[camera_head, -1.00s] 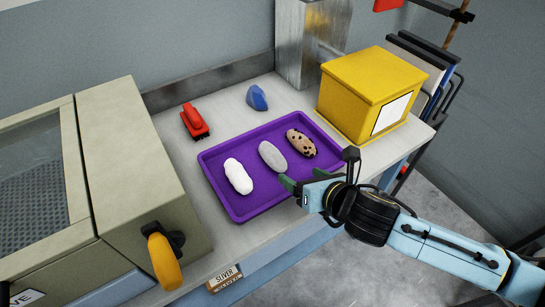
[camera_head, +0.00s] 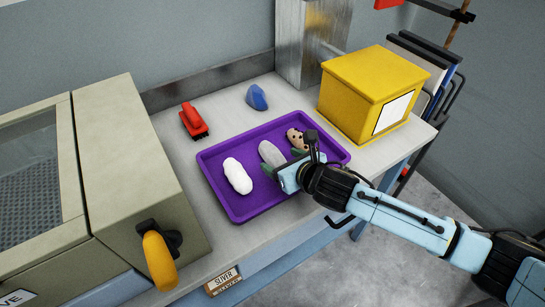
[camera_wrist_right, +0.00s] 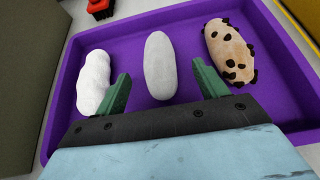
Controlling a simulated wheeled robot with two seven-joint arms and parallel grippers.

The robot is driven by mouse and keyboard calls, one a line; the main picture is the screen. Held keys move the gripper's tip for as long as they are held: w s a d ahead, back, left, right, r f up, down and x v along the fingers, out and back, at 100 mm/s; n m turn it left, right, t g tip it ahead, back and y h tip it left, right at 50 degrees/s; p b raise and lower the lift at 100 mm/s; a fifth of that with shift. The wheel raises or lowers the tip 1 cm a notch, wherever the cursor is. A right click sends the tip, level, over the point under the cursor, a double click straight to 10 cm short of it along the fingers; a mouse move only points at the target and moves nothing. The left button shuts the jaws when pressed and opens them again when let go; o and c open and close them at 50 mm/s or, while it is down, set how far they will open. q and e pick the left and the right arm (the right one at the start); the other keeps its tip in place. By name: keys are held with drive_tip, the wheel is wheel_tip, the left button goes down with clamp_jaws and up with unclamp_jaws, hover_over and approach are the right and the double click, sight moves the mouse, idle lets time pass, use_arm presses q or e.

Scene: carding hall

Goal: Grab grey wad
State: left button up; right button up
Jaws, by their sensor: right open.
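The grey wad (camera_head: 271,153) lies in the purple tray (camera_head: 249,207), between a white wad (camera_head: 237,176) on its left and a tan wad with dark specks (camera_head: 296,139) on its right. My right gripper (camera_head: 282,163) is over the tray at the near end of the grey wad and hides part of it. In the right wrist view, the grey wad (camera_wrist_right: 160,66) lies ahead, in line with the gap between the green fingers of the right gripper (camera_wrist_right: 163,85). The fingers are open and empty. My left gripper is not in view.
A red brush (camera_head: 194,121) and a blue lump (camera_head: 257,98) lie on the table behind the tray. A yellow box (camera_head: 350,95) stands to the right. A beige machine (camera_head: 130,165) with a yellow handle (camera_head: 160,260) stands on the left.

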sight(278, 158)
drive_tip(key=shift+b+x, duration=0.3)
drive_tip(key=shift+x, duration=1.5)
drive_tip(key=shift+a+r, duration=0.1)
drive_tip(key=c, duration=1.1)
